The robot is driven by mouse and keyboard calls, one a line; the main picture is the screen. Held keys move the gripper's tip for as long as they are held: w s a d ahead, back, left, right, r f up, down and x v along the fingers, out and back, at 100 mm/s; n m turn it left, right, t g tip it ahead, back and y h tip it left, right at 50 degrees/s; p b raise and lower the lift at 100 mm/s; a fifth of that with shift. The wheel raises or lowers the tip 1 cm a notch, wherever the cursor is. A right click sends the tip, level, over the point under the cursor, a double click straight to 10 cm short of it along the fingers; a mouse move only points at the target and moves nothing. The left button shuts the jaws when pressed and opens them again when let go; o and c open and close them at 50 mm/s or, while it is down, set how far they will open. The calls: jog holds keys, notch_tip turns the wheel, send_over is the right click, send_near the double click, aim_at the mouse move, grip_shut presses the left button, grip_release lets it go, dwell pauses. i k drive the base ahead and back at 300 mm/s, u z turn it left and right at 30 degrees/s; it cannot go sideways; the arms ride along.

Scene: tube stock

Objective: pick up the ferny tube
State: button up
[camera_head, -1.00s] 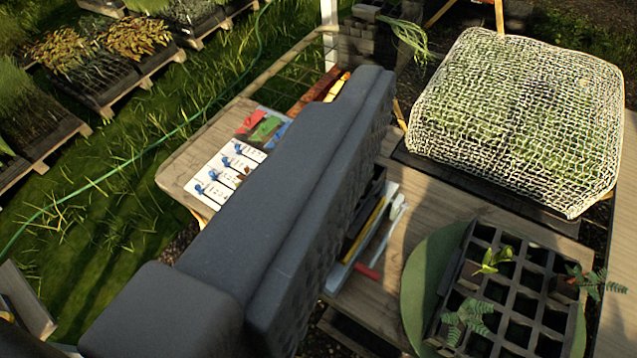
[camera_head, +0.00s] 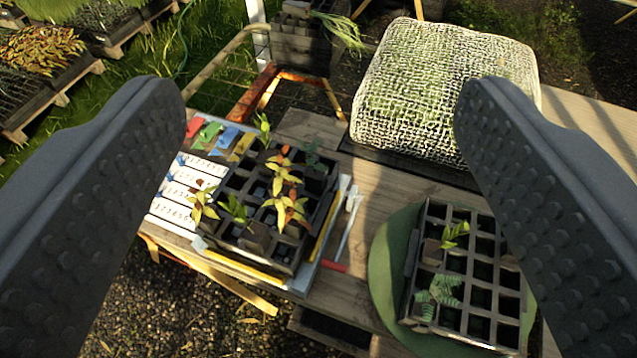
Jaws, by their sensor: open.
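A ferny tube with green feathery fronds (camera_head: 440,291) stands in the lower left of the black cell tray (camera_head: 478,345) at the right, on a round green mat (camera_head: 386,262). Another dark feathery plant (camera_head: 313,158) stands at the back right of the left cell tray (camera_head: 238,262); its kind is hard to tell. My gripper (camera_head: 322,95) is open and empty, with one wide-apart finger at each side of the picture. The ferny tube lies between the fingers in the view.
A broad-leaved seedling (camera_head: 455,234) stands behind the ferny tube in the same tray. A net-covered block (camera_head: 440,85) stands behind. A pen and red-tipped tool (camera_head: 335,262) lie between the trays.

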aim_at(316, 173)
jog(key=k, duration=1.3)
jog(key=u, duration=0.35)
jog(key=i, duration=2.35)
jog(key=z, duration=0.7)
